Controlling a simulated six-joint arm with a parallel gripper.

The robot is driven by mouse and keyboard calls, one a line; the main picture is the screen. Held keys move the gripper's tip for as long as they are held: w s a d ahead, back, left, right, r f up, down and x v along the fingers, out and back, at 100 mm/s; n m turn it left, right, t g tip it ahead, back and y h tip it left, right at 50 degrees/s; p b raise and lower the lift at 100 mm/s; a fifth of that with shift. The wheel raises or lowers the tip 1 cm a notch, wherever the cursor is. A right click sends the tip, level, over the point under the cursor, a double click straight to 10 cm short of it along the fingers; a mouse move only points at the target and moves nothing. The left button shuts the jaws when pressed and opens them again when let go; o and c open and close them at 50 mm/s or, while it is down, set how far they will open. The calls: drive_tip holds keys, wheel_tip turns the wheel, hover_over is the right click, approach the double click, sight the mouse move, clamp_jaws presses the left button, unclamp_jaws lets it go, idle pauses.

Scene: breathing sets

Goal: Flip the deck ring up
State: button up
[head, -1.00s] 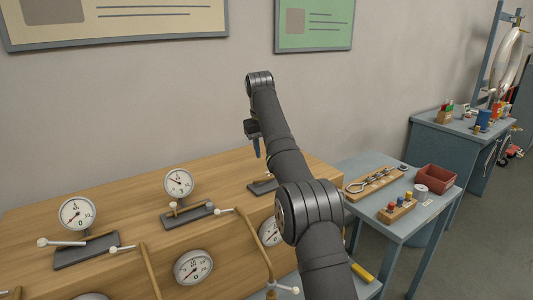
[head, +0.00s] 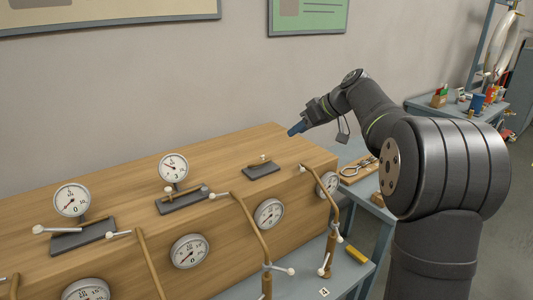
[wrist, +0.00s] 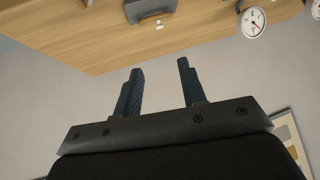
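A small dark plate (head: 261,170) lies on the wooden bench top near its right end, with a small brass and pale fitting on it. It is probably the deck ring's mount, but the ring itself is too small to make out. What looks like the same plate (wrist: 150,8) shows at the top edge in the wrist view, partly cut off. My gripper (head: 296,130) is in the air above and behind the plate, its blue fingers pointing left and down. In the wrist view my gripper (wrist: 160,67) has its two fingers apart with nothing between them.
Two gauges on dark bases, one gauge (head: 173,167) and another (head: 72,200), stand left on the wooden bench (head: 235,145). Brass pipes with white-tipped handles (head: 252,220) run down its front. A blue-grey side table (head: 378,208) stands at right. The wall is behind.

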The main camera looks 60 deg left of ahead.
drive_tip(key=x, duration=1.6)
drive_tip(key=shift+s+a+f, duration=0.1)
drive_tip(key=shift+a+f, duration=0.1)
drive_tip(key=shift+f, duration=0.15)
clamp_jaws()
